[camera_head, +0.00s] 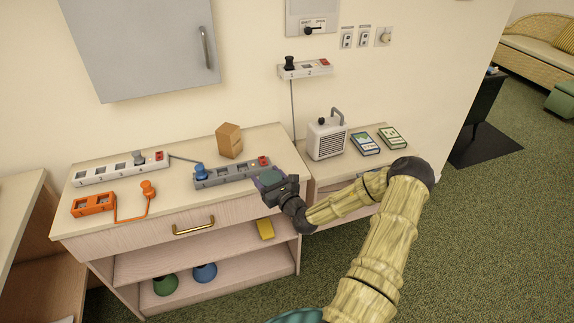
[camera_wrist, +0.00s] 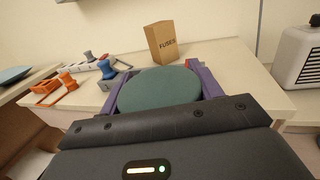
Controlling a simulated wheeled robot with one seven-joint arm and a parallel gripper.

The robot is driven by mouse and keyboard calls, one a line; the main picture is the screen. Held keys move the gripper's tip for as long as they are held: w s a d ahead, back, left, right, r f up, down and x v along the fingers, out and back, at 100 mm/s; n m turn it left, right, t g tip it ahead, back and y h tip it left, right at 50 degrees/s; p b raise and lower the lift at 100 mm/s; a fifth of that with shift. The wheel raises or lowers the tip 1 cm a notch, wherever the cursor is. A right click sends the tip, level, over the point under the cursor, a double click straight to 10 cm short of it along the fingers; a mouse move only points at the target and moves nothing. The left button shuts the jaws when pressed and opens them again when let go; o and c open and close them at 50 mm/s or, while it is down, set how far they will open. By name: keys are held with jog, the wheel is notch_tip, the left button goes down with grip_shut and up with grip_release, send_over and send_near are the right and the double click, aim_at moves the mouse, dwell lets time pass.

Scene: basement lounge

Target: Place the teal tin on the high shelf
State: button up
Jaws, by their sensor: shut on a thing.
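The teal tin (camera_wrist: 160,90) is round and flat-topped. It sits between the purple fingers of my gripper (camera_wrist: 160,84) in the wrist view. In the head view my gripper (camera_head: 270,180) holds the tin at the front right corner of the wooden cabinet top (camera_head: 190,205), and little of the tin shows. Below the cabinet's drawer are two open shelves. The upper shelf (camera_head: 200,249) bears a yellow block (camera_head: 265,229) at its right. The lower shelf (camera_head: 235,270) bears a green object (camera_head: 165,285) and a blue object (camera_head: 205,272).
Power strips, an orange socket block (camera_head: 92,205) and a fuse box (camera_head: 229,141) stand on the cabinet top. A heater (camera_head: 327,137) and two books stand on the side table. A grey wall cabinet (camera_head: 145,50) hangs above. The carpet (camera_head: 470,230) at right is clear.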

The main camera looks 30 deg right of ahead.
jog(key=s+a+f, duration=0.3)
jog(key=a+f, duration=0.2)
jog(key=a, duration=0.5)
jog(key=s+a+f, duration=0.3)
jog(key=a+f, duration=0.1)
jog(key=a, duration=0.6)
jog(key=shift+s+f+h, duration=0.3)
jog(key=shift+f, duration=0.05)
jog(key=shift+w, duration=0.15)
